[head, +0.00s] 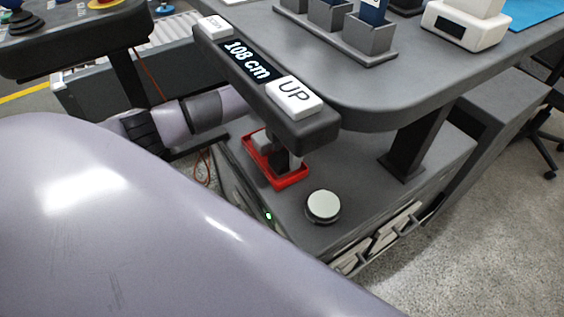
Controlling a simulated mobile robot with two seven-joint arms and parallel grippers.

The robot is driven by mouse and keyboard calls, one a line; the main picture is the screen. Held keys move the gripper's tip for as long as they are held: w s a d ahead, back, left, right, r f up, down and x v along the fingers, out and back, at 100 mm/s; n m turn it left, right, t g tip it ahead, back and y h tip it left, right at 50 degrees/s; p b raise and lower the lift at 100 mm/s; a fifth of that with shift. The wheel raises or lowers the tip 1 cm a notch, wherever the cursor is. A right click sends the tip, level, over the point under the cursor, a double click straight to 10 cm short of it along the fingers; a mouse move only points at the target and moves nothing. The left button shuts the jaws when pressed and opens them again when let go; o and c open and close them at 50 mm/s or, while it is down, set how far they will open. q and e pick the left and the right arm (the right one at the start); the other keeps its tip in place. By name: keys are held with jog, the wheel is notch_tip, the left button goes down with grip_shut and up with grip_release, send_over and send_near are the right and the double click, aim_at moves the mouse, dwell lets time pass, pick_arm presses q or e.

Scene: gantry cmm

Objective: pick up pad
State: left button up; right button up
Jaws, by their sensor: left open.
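A round pale disc with a dark base (323,205) lies on the grey cabinet top below the desk. A small red tray (290,182) sits beside it to the left, with grey and dark shapes in or above it. No label shows which thing is the pad. My left arm passes behind the desk's control panel. My left gripper (282,158) is open, pointing down at the red tray, left of the disc. The panel hides its upper part, and I cannot tell whether it touches anything. My right gripper is not in view.
The desk control panel (265,80), reading "108 cm" with an UP button, overhangs the cabinet top (345,235). The desk top (400,85) holds grey bins (370,38) and a white device (465,25). A desk leg (408,145) stands right of the disc.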

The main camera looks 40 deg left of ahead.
aim_at(286, 156)
pick_arm(q)
notch_tip(286, 156, down, 2)
jog(key=shift+f, duration=0.2)
jog(key=c, duration=0.7)
jog(key=shift+c, duration=0.2)
jog(key=shift+r, duration=0.1)
notch_tip(286, 156, up, 10)
jog(key=shift+f+p, duration=0.1)
jog(key=shift+p, duration=0.25)
